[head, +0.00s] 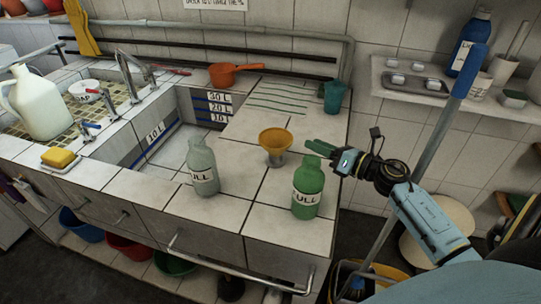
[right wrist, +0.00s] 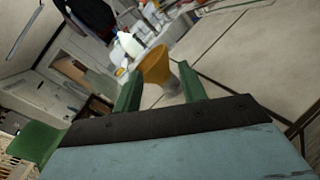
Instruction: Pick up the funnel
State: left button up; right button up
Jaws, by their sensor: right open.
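The orange funnel (head: 276,138) stands on the white tiled counter, wide mouth up, with a grey lower part below the cone. My right gripper (head: 312,149) has green fingers and is open and empty, just right of the funnel in the head view. In the right wrist view the funnel (right wrist: 155,66) shows beyond and between the two spread fingertips (right wrist: 160,85). I cannot tell the exact gap between the fingers and the funnel. My left gripper is not in view.
A green bottle (head: 308,190) stands close in front of my right gripper, and a grey-green bottle (head: 202,168) stands left of it. A teal cup (head: 333,97) and an orange pan (head: 224,75) are farther back. The sink basin (head: 165,148) lies left. A slanted pole (head: 420,150) crosses near my right arm.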

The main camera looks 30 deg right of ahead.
aim_at(282, 134)
jog(key=x, duration=1.2)
jog(key=shift+s, duration=0.1)
grip_shut()
